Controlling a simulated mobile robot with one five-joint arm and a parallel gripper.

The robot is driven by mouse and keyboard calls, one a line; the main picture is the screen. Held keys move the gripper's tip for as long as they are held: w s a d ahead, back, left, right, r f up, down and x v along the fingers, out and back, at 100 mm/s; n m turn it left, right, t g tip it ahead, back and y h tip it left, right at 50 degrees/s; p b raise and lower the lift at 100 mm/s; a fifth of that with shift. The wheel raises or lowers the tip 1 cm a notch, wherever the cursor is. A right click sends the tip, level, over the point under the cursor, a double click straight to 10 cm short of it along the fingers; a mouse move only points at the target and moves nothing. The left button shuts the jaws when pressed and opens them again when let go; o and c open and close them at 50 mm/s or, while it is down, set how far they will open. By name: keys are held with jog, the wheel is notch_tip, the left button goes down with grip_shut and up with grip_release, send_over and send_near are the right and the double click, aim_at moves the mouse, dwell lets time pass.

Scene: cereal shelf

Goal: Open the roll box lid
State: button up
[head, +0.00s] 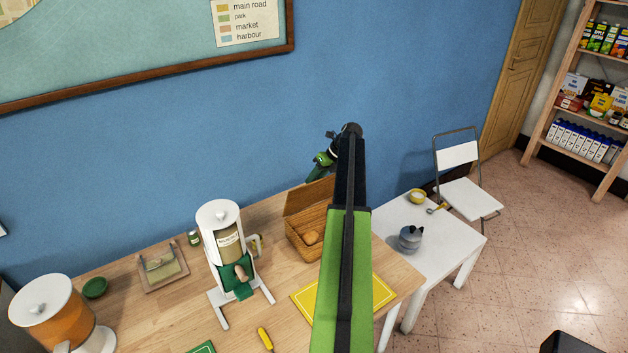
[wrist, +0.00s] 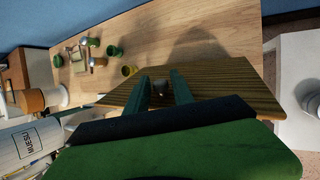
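The roll box (head: 301,246) is a brown box on the wooden table, partly covered by my arm in the head view. Its wooden lid (head: 305,197) stands raised and tilted at the back, with the inside open to view. A bread roll (head: 312,238) lies inside. My gripper (head: 318,168) is at the lid's upper edge, behind my arm. In the wrist view, the lid (wrist: 225,95) spreads beneath my gripper (wrist: 161,80). Its two dark green fingers are apart, with a small dark thing between them. Whether they touch the lid is unclear.
A muesli dispenser (head: 222,245) stands left of the box. A yellow mat (head: 384,292) lies at the table's right front. A white side table (head: 440,233) holds a grey pot (head: 410,238) and a yellow bowl (head: 417,197). The blue wall (head: 400,90) is close behind.

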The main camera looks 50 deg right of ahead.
jog(key=shift+o, duration=0.8)
jog(key=shift+s+r+p, duration=0.15)
jog(key=shift+r+p, duration=0.15)
jog(key=shift+r, duration=0.05)
jog(key=p+v, duration=1.4)
jog(key=v, duration=0.2)
jog(key=shift+r, duration=0.3)
jog(key=shift+d, duration=0.1)
jog(key=shift+c, duration=0.5)
